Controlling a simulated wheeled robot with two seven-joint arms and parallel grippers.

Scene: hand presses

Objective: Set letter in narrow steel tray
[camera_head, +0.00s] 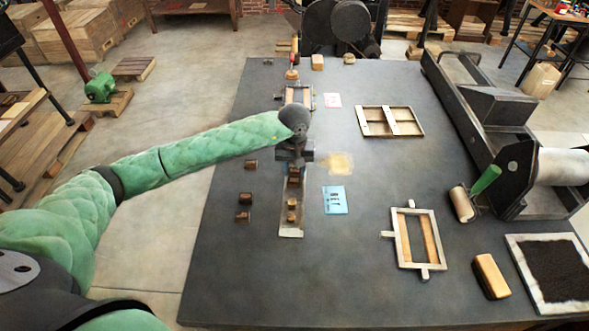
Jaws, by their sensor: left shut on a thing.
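The narrow steel tray (291,229) lies lengthwise near the left-middle of the dark table. Small brown letter blocks (292,204) stand in its near half. My left gripper (293,165) points down over the tray's far part and is shut on a letter (293,172), mostly hidden by the fingers. I cannot tell whether this letter touches the tray. More loose letters (252,164) lie on the table left of the tray, two of them nearer (245,199). My right gripper is not in view.
A blue card (335,200) and a tan patch (340,163) lie right of the tray. A wood-and-metal frame (432,239), a green-handled roller (463,204), a brown block (490,276) and a large press (500,110) occupy the right side. The table's near-left area is clear.

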